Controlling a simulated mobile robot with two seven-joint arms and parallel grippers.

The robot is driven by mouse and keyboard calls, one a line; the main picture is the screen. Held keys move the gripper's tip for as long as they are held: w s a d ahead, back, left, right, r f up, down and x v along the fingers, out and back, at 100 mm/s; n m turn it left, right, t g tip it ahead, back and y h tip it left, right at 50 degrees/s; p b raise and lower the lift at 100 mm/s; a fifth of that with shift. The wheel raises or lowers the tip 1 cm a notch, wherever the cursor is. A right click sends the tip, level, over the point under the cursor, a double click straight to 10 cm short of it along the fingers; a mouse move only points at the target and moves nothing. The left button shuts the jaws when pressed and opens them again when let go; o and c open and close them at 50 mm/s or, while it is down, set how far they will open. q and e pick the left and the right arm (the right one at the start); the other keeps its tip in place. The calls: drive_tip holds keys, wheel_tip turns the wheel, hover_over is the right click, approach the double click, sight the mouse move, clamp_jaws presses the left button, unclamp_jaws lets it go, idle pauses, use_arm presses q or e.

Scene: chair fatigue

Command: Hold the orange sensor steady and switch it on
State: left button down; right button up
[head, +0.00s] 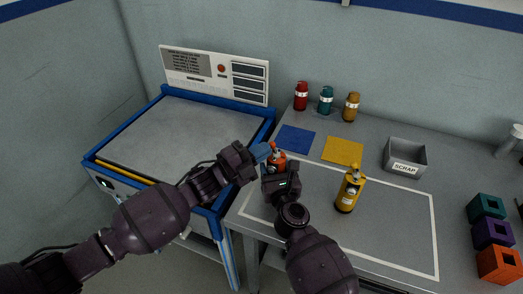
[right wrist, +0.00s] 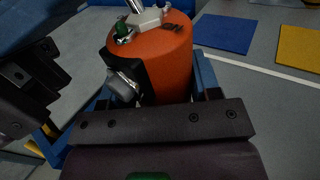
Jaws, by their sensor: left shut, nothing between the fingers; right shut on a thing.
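The orange sensor (head: 277,161) stands upright at the left end of the grey bench, largely hidden by my grippers in the head view. In the right wrist view the orange sensor (right wrist: 166,62) is a cylinder with a pale fitting, a green part and a small dark knob on top. My right gripper (head: 272,172) is shut around its body, with blue fingers on both sides of it in the right wrist view (right wrist: 155,90). My left gripper (head: 264,151) is shut and empty, its blue fingertips beside the sensor's top. Contact between them cannot be told.
A yellow sensor (head: 349,190) stands inside the white outline to the right. Blue (head: 296,139) and yellow (head: 342,151) mats, a scrap bin (head: 405,157) and red, teal and ochre bottles (head: 326,100) are behind. Coloured blocks (head: 492,233) are far right. A blue-framed machine (head: 180,130) is left.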

use_arm(q)
drive_tip(key=shift+r+m+g, duration=0.1)
drive_tip(key=shift+m+g, duration=0.2)
drive_tip(key=m, duration=0.1)
drive_tip(key=d+r+m+g+y, duration=0.1)
drive_tip(key=m, duration=0.1)
drive_tip(key=shift+s+d+y, duration=0.15)
drive_tip(key=shift+s+y, duration=0.05)
drive_tip(key=shift+y, duration=0.1)
drive_tip(key=shift+f+m, duration=0.15)
drive_tip(key=shift+m, duration=0.15)
drive_tip(key=shift+s, duration=0.15)
drive_tip(key=r+v, duration=0.3)
drive_tip(key=v, duration=1)
drive_tip(key=shift+s, duration=0.3)
use_arm(e)
drive_tip(key=o, duration=1.1)
